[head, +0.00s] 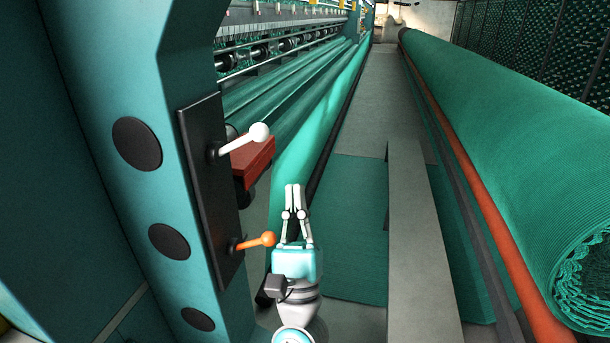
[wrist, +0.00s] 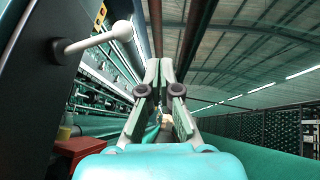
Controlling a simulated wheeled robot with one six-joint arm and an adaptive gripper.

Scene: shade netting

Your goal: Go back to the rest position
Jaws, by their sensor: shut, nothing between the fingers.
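My gripper (head: 295,187) is at the lower middle of the head view, pointing away along the aisle. Its fingers are together and hold nothing. In the wrist view the closed fingers of my gripper (wrist: 160,66) point up and forward. The lever with the orange knob (head: 268,239) is just left of my gripper in the head view; I cannot tell whether they touch. The lever with the white knob (head: 259,133) is higher on the same black panel (head: 207,185); it also shows at the upper left of the wrist view (wrist: 122,31).
A teal machine column (head: 105,100) stands close on the left. A red block (head: 250,158) sits behind the white-knobbed lever. A large green netting roll (head: 520,130) lies along the right with an orange bar (head: 480,195) beside it. The grey floor aisle (head: 375,100) runs ahead.

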